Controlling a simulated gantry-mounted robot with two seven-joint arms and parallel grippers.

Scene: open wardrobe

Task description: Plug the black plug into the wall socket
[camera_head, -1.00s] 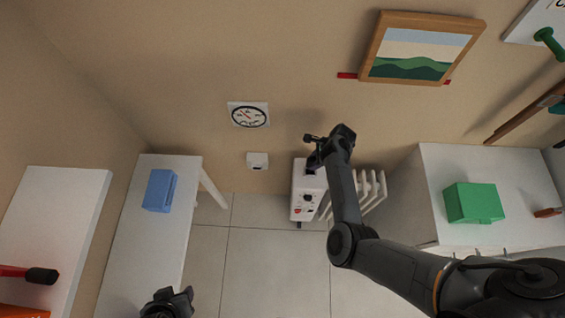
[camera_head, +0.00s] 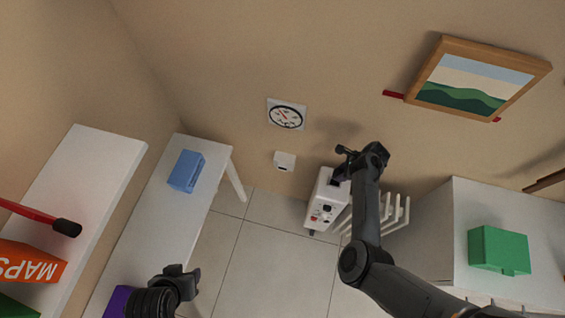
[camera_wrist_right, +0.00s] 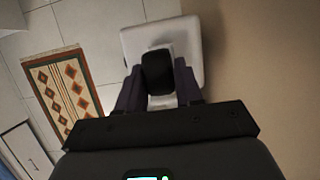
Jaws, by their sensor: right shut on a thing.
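My right gripper (camera_head: 345,166) is beside the wall, just above the top end of a white unit with dark knobs (camera_head: 326,200). In the right wrist view its fingers (camera_wrist_right: 160,92) are shut on a black, rounded thing, which looks like the black plug (camera_wrist_right: 157,72). A pale box-like surface (camera_wrist_right: 185,35) shows behind the plug; I cannot tell whether they touch. A small white box (camera_head: 285,161) on the wall, left of the gripper, may be the wall socket; its openings are too small to make out. My left gripper (camera_head: 187,281) is low at left, apart from these; its jaw state is unclear.
A round dial (camera_head: 286,115) hangs above the small white box. A white radiator (camera_head: 385,216) stands right of the unit. White tops at left carry a blue box (camera_head: 186,171) and an orange box (camera_head: 30,262). A green box (camera_head: 499,250) sits at right. Floor between is clear.

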